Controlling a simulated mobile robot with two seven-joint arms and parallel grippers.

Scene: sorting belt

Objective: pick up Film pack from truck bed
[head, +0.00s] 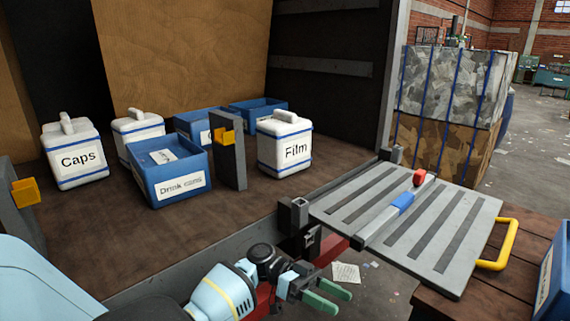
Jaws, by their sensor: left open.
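The Film pack (286,143) is a white block-shaped pack with blue bands, a top handle and a "Film" label. It stands upright on the brown truck bed (120,236), near the bed's right side. My left gripper (330,296) has green fingertips and is open and empty. It is in front of the bed's front edge, nearer to me and lower in the picture than the Film pack, and well apart from it. My right gripper is not in view.
A Caps pack (75,160), another white pack (135,126) and blue crates, one labelled Drink cans (180,190), stand left of Film. A grey post (228,160) with a yellow latch rises between. A slatted grey ramp plate (430,225) with a yellow handle lies right.

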